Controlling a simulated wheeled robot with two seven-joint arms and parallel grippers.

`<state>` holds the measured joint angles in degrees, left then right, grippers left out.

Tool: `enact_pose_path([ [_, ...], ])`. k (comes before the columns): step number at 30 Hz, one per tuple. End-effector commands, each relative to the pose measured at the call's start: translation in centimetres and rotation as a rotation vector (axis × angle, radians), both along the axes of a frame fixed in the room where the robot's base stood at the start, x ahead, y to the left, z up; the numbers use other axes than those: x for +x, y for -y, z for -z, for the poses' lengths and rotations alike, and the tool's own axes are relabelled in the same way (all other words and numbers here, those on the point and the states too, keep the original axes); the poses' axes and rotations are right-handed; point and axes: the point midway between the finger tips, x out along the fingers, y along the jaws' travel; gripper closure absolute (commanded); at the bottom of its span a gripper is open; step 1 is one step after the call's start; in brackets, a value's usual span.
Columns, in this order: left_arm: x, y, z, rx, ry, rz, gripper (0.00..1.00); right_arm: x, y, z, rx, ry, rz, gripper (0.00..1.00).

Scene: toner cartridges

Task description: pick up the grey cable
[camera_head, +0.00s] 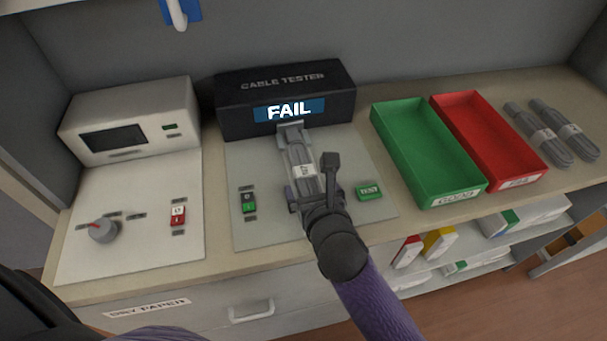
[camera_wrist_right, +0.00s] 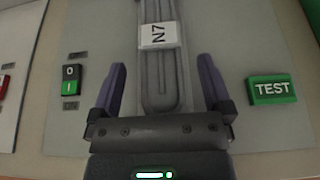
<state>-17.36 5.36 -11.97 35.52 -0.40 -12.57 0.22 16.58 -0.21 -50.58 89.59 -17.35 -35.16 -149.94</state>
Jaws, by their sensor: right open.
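A grey cable (camera_head: 298,153), bundled in a long loop with a white band, lies on the plate in front of the black cable tester (camera_head: 285,90), its upper end at the tester. The tester's screen reads FAIL. In the right wrist view the cable (camera_wrist_right: 162,75) carries a label marked N7. My right gripper (camera_wrist_right: 164,88) is open, its fingers apart on either side of the looped end, with gaps to both. In the head view my right gripper (camera_head: 311,188) partly covers the cable's lower end. My left gripper is not seen.
An empty green tray (camera_head: 383,128) and an empty red tray (camera_head: 520,182) stand to the right. Two more grey cables (camera_head: 553,131) lie beyond them. A green TEST button (camera_wrist_right: 272,90) and a green switch (camera_wrist_right: 71,80) flank the cable. A white device (camera_head: 130,120) stands left.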

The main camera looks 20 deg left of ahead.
Motion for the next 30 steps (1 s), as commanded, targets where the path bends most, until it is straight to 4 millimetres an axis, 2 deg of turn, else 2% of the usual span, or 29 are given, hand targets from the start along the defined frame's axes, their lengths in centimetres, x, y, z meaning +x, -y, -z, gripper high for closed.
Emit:
enact_pose_path([
  [7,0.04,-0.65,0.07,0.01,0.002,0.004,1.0,0.31,-0.24,0.05,0.001,-0.002,-0.001,0.0],
  [21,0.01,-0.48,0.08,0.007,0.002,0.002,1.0,0.28,-0.21,0.07,0.0,-0.001,0.0,1.0],
  [30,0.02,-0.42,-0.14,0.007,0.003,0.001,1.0,0.32,-0.2,-0.33,0.001,0.001,0.0,1.0],
])
